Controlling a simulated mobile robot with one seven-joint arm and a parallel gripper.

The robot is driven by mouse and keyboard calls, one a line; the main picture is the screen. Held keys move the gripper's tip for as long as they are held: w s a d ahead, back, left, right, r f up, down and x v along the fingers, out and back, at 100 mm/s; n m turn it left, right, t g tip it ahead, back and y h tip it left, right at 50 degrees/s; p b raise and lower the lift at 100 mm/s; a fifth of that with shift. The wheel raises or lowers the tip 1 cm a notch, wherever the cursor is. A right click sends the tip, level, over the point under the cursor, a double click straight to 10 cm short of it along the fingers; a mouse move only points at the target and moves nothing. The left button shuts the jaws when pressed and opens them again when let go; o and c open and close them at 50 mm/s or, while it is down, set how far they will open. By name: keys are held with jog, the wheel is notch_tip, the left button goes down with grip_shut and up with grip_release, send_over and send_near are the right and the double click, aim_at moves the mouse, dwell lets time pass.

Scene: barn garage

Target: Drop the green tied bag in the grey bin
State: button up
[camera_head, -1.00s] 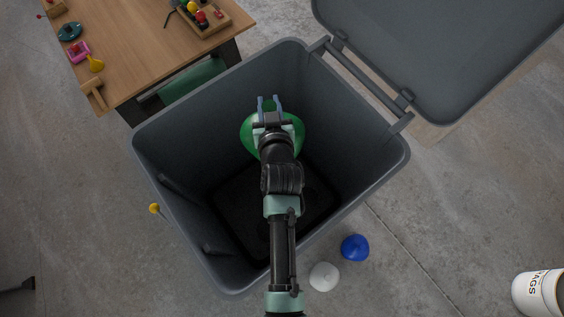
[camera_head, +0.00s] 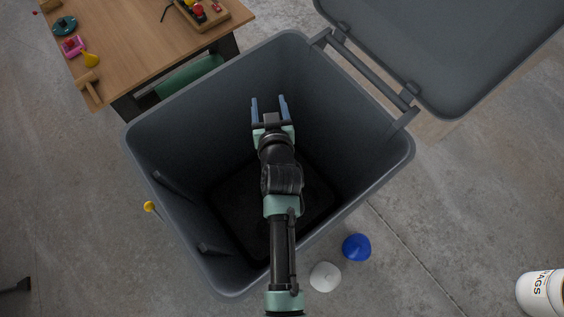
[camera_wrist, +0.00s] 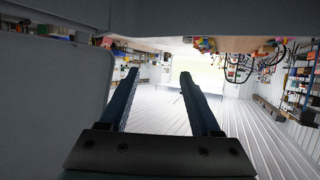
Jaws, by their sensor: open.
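The grey bin (camera_head: 340,120) stands open in the middle of the head view, with its hinged lid (camera_head: 445,55) swung back at the upper right. My gripper (camera_head: 268,100) is over the bin's opening, pointing toward its far wall. Its two blue fingers are apart with nothing between them. In the wrist view my gripper (camera_wrist: 158,75) also shows open and empty. The green tied bag is not visible in either view now. My arm covers part of the bin's dark floor, so I cannot see all of it.
A wooden table (camera_head: 130,45) with small toys and tools stands at the upper left, close to the bin. A blue cone-like object (camera_head: 356,247) and a white one (camera_head: 325,276) lie on the floor at lower right. A white bucket (camera_head: 541,292) stands further right.

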jog(key=a+b+v, duration=0.1)
jog(key=b+v, duration=0.2)
jog(key=v, duration=0.9)
jog(key=shift+s+d+r, duration=0.2)
jog(key=shift+s+d, duration=0.2)
jog(key=shift+d, duration=0.1)
